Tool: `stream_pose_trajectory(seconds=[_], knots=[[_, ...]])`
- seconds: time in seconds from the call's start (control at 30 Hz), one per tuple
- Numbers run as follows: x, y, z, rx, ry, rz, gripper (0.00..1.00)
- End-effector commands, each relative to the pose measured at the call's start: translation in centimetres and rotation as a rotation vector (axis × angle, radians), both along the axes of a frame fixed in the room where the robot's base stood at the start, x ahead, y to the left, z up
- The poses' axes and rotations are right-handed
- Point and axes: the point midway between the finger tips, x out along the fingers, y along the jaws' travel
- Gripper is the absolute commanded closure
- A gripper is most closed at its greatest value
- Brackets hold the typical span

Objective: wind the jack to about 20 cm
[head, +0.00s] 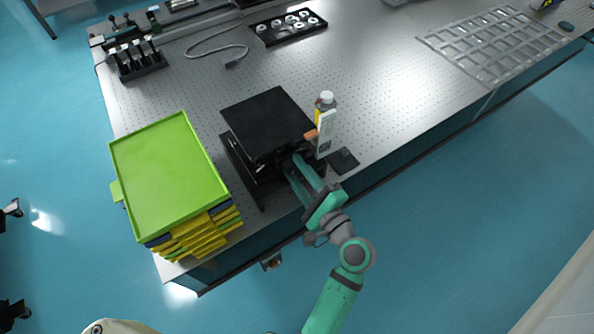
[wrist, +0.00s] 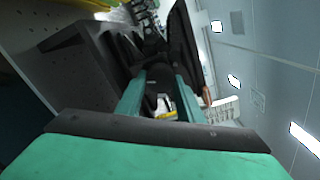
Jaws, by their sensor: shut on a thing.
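The black lab jack (head: 266,122) stands near the front edge of the optical table, with its flat square top plate raised above its base. My gripper (head: 297,163) reaches in from the front, at the jack's front side below the top plate. In the wrist view my gripper (wrist: 160,85) has its two teal fingers pointing at the dark jack mechanism. It is shut on the jack's knob, though the knob itself is mostly hidden between the fingertips. A white upright scale (head: 325,133) with an orange pointer stands close to the right of the jack.
A stack of green, yellow and blue trays (head: 165,170) stands close to the left of the jack.

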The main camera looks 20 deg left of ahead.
Motion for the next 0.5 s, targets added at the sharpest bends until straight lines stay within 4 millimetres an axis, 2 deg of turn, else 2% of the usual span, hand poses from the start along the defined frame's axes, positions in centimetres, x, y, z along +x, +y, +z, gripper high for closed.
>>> stream_pose_trajectory(seconds=[0.5], knots=[[0.03,0.03,0.16,-0.301,-0.385,0.001,0.89]])
